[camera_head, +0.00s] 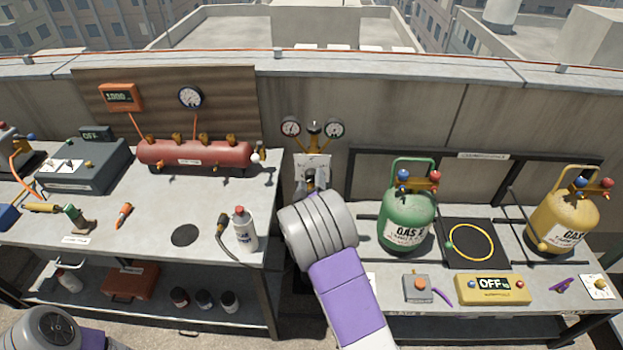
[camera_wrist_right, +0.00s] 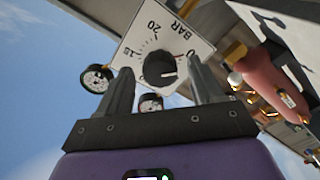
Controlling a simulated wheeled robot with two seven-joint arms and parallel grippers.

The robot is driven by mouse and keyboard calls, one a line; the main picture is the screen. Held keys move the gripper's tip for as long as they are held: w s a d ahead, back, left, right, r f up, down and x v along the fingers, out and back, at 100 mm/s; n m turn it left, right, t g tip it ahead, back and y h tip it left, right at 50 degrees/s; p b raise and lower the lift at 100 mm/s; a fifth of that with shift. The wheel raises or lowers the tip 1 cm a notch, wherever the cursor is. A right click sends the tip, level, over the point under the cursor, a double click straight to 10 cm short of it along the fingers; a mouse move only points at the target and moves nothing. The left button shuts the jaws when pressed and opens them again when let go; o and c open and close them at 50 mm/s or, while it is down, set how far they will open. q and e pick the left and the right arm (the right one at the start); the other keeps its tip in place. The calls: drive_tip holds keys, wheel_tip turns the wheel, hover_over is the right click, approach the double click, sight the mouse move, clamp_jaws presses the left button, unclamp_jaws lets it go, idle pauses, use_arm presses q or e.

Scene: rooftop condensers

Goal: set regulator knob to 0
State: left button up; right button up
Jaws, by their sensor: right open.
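The regulator knob (camera_wrist_right: 160,69) is a dark round knob on a white dial plate (camera_wrist_right: 186,38) marked BAR, with 0, 15 and 20 legible. A pale mark shows on the knob, but its exact setting cannot be read. My right gripper (camera_wrist_right: 159,65) is open, its two fingers either side of the knob in the wrist view; contact cannot be told. In the head view the plate (camera_head: 312,164) stands below two round gauges (camera_head: 291,127), and my right arm hides the knob. My left gripper is out of view; only part of my left arm shows at bottom left.
A left bench holds a red tank (camera_head: 195,152) and a white bottle (camera_head: 244,232). A right bench holds a green gas cylinder (camera_head: 407,222), a yellow cylinder (camera_head: 562,222) and a yellow OFF display box (camera_head: 492,289). A concrete wall (camera_head: 400,105) runs behind.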

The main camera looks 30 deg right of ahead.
drive_tip(key=v, duration=0.5)
drive_tip(key=shift+s+a+p, duration=0.2)
drive_tip(key=shift+s+p, duration=0.1)
